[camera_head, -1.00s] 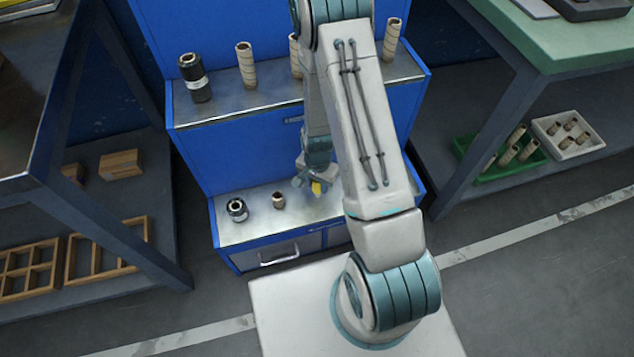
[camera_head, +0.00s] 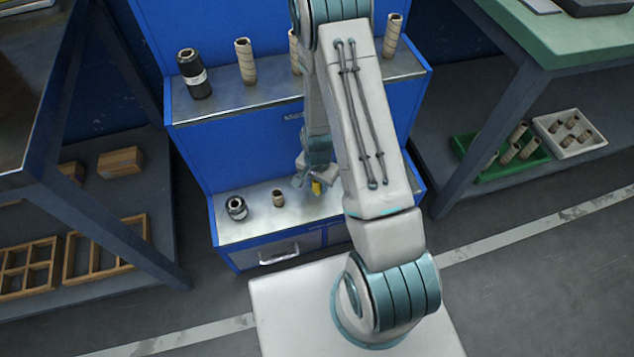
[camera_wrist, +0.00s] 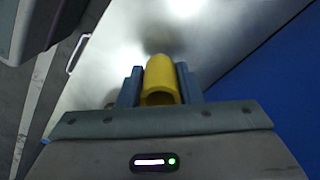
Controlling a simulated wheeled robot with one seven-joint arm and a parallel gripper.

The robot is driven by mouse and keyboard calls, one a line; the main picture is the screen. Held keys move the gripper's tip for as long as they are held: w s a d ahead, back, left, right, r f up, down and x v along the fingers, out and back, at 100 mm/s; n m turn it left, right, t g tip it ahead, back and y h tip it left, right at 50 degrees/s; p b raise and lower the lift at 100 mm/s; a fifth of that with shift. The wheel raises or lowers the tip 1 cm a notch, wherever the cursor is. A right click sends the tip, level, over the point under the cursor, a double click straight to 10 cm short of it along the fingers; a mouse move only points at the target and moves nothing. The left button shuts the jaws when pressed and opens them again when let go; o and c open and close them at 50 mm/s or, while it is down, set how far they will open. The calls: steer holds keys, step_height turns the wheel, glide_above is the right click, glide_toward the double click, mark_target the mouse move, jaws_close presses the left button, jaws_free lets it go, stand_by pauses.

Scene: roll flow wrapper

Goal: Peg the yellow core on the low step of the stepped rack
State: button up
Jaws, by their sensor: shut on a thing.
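The yellow core (camera_wrist: 161,76) is held between the two fingers of my gripper (camera_wrist: 160,88) in the wrist view, with its hollow end facing the camera. In the head view the yellow core (camera_head: 317,187) shows just below my gripper (camera_head: 312,178), over the right part of the low step (camera_head: 258,218) of the blue stepped rack (camera_head: 240,150). A dark shadow lies on the metal step beyond the core in the wrist view. I cannot tell whether the core touches the step. Any peg under it is hidden.
On the low step stand a black-wrapped roll (camera_head: 236,208) and a short brown core (camera_head: 278,198) to the left. The upper step holds a black roll (camera_head: 193,74) and several tall brown cores, one at the left (camera_head: 245,61). Tables flank the rack on both sides.

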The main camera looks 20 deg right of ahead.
steer(key=shift+f, duration=0.15)
steer(key=shift+f+b, duration=0.75)
steer(key=shift+f, duration=0.3)
stand_by(0.4)
steer(key=o, duration=1.6)
steer(key=shift+r, duration=0.1)
steer(key=shift+r+p, duration=2.8)
steer(key=shift+r, duration=1.2)
